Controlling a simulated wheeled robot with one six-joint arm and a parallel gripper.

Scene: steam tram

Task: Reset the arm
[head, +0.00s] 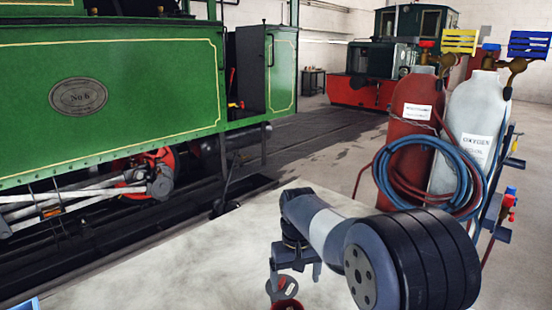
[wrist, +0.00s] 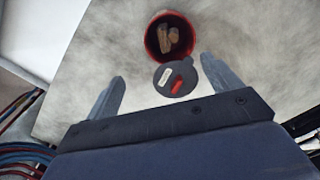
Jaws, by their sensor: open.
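My gripper (wrist: 165,95) is open and empty in the wrist view, its two grey fingers spread apart. In the head view my gripper (head: 296,268) points down over the pale tabletop (head: 190,265), near its right part. Past the fingers in the wrist view is a round red container (wrist: 150,43) with a dark inside and brownish pieces in it. A dark grey round disc (wrist: 168,84) with a white label and a red mark lies beside the container, nearer my gripper. In the head view the container (head: 287,304) is cut by the bottom edge.
A red gas cylinder (head: 412,115) and a grey oxygen cylinder (head: 470,125) with coiled hoses stand right of the table. A green steam tram (head: 130,85) is at left, another engine (head: 400,55) at the back. A blue-edged item (head: 25,304) shows at bottom left. The table's middle looks clear.

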